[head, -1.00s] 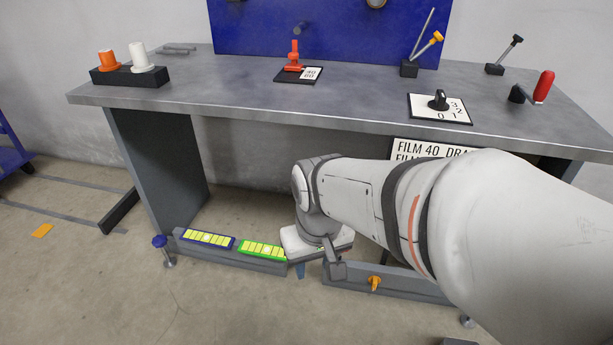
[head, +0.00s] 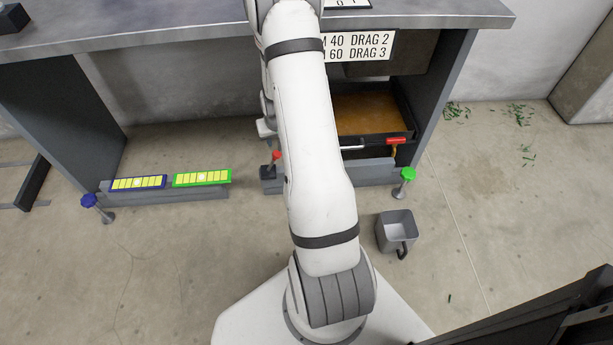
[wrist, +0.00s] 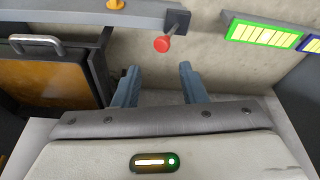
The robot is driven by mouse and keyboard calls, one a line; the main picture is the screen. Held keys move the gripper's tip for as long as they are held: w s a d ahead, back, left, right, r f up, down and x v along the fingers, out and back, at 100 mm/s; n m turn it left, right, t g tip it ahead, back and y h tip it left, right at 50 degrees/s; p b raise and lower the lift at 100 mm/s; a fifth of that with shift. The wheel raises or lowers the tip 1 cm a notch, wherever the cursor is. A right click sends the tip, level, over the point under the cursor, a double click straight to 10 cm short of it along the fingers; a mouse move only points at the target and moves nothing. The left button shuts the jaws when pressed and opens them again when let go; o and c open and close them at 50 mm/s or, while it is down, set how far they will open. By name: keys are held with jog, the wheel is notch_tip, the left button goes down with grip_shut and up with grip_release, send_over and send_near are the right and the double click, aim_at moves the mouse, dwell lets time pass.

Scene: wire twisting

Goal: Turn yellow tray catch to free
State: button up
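The yellow tray catch shows in the head view (head: 394,151) as a small yellow-orange piece at the front rail, below a red tab (head: 396,140). In the wrist view, an orange-yellow piece that looks like the catch (wrist: 115,4) is cut off at the top edge. The tray (head: 374,113), with an amber-brown inside, sits under the bench; its handle (wrist: 38,45) shows in the wrist view. My gripper (wrist: 157,86) is open and empty, its two blue-grey fingers well apart, beside the tray and apart from the catch. My arm hides the gripper in the head view.
A red-knobbed lever (wrist: 161,44) stands on the rail end ahead of my fingers. Green-framed (head: 202,178) and blue-framed (head: 138,183) yellow panels lie on the left rail. A grey bucket (head: 396,232) stands on the floor. The bench top (head: 150,32) overhangs.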

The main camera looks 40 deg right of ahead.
jog(key=s+d+f, duration=0.1)
jog(key=d+f, duration=0.2)
jog(key=f, duration=0.7)
jog(key=d+f+m+b, duration=0.1)
jog(key=d+f, duration=0.3)
jog(key=f, duration=0.6)
jog(key=s+d+f+m+h, duration=0.1)
jog(key=d+f, duration=0.3)
jog(key=f, duration=0.6)
jog(key=shift+s+d+t+b, duration=0.2)
jog(key=shift+s+t+b, duration=0.15)
jog(key=shift+t, duration=0.05)
jog(key=shift+w+d+f, duration=0.1)
jog(key=shift+w+f, duration=0.1)
jog(key=shift+f, duration=0.15)
grip_shut()
jog(key=shift+a, duration=0.4)
jog(key=shift+d, duration=0.2)
